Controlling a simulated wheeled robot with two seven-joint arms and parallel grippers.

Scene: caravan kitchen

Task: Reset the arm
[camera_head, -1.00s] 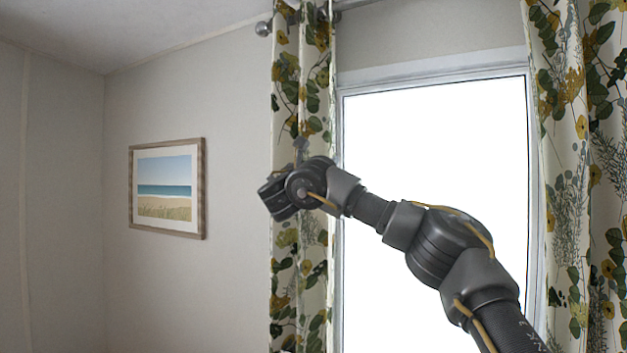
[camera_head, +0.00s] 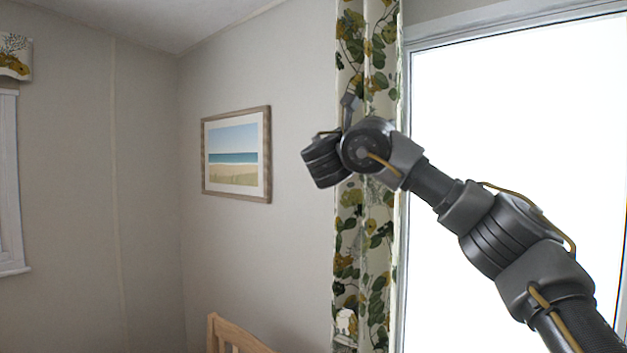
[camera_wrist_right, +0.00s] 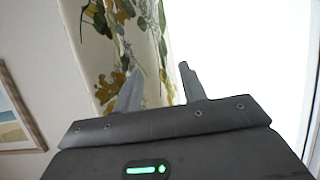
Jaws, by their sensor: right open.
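My right arm comes in from the lower right of the head view and is raised in front of the window. Its right gripper (camera_head: 350,103) shows small past the wrist, in front of the curtain, mostly hidden by the wrist. In the right wrist view the two fingers of the right gripper (camera_wrist_right: 160,70) stand apart with nothing between them, so it is open and empty. My left gripper and left arm are not in view.
A patterned curtain (camera_head: 362,225) hangs behind the wrist beside a bright window (camera_head: 520,120). A framed beach picture (camera_head: 236,153) hangs on the wall. A wooden chair back (camera_head: 232,335) shows at the bottom. Another window (camera_head: 10,190) edges in at the left.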

